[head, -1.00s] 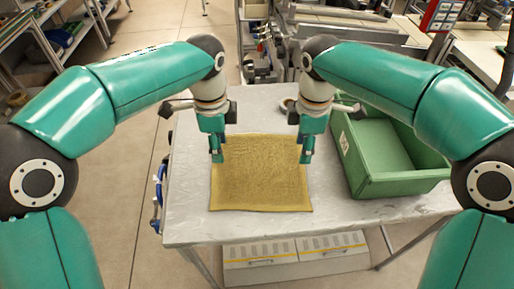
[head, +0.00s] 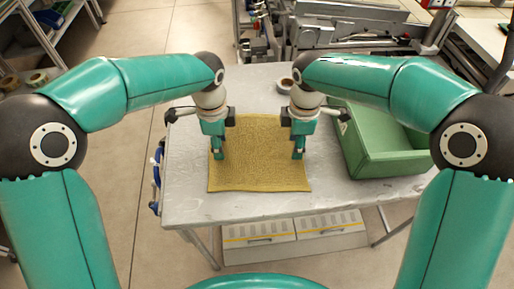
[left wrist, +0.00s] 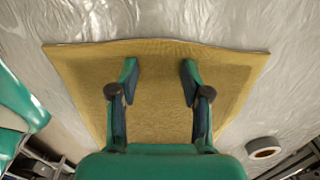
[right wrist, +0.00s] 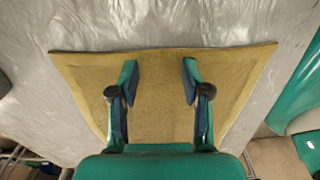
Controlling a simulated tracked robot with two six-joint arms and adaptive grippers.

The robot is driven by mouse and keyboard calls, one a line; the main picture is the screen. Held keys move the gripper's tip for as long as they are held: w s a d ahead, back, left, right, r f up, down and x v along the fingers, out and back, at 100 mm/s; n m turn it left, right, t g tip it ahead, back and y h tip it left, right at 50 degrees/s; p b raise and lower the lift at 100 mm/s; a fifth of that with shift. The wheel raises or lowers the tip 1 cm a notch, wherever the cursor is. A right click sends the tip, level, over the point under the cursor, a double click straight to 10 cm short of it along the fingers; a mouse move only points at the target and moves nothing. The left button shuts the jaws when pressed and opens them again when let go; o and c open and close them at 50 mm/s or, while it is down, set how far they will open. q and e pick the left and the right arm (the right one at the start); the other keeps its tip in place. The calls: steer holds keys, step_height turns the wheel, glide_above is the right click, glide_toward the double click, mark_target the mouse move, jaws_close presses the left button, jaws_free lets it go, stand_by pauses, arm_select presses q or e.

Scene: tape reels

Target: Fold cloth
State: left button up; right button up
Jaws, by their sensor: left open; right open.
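A yellow-brown cloth (head: 258,165) lies flat and spread out on the grey metal table (head: 190,207). My left gripper (head: 217,156) is over the cloth's left side, and my right gripper (head: 298,156) is over its right side. In the left wrist view, the left gripper (left wrist: 160,75) is open with the cloth (left wrist: 160,100) behind its spread fingers. In the right wrist view, the right gripper (right wrist: 160,75) is open in the same way over the cloth (right wrist: 160,105). Neither holds any fabric. The cloth's far edge is partly hidden by my grippers.
A green bin (head: 385,165) stands on the table to the right of the cloth. A tape roll (head: 287,83) lies behind the cloth, also in the left wrist view (left wrist: 264,148). Blue clamps (head: 156,180) hang at the left table edge. The table in front is clear.

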arm_select(q)
steer(key=shift+f, duration=0.2)
arm_select(e)
steer(key=shift+f, duration=0.2)
arm_select(q)
steer(key=shift+r, duration=0.1)
arm_select(e)
steer(key=shift+r, duration=0.1)
arm_select(q)
steer(key=shift+s, duration=0.1)
jaws_close()
arm_select(e)
steer(key=shift+s+f, duration=0.15)
steer(key=shift+f, duration=0.05)
jaws_close()
